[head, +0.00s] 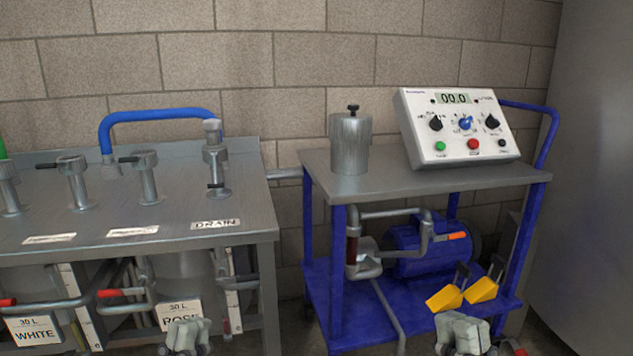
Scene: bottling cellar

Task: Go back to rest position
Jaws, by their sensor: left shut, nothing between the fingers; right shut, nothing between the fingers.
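My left gripper (186,336) shows at the bottom edge of the head view, in front of the lower part of the steel bench. It is shut and empty. My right gripper (462,334) shows at the bottom edge further right, in front of the blue trolley's lower shelf. It is shut and empty. The two grippers are well apart, and most of both arms is out of the picture.
A steel bench (255,202) with valves, a blue hose (160,114) and a DRAIN label stands left. A blue trolley (337,270) stands right, carrying a metal canister (350,145), a control box (450,160) and a pump motor (412,252). A gap separates them.

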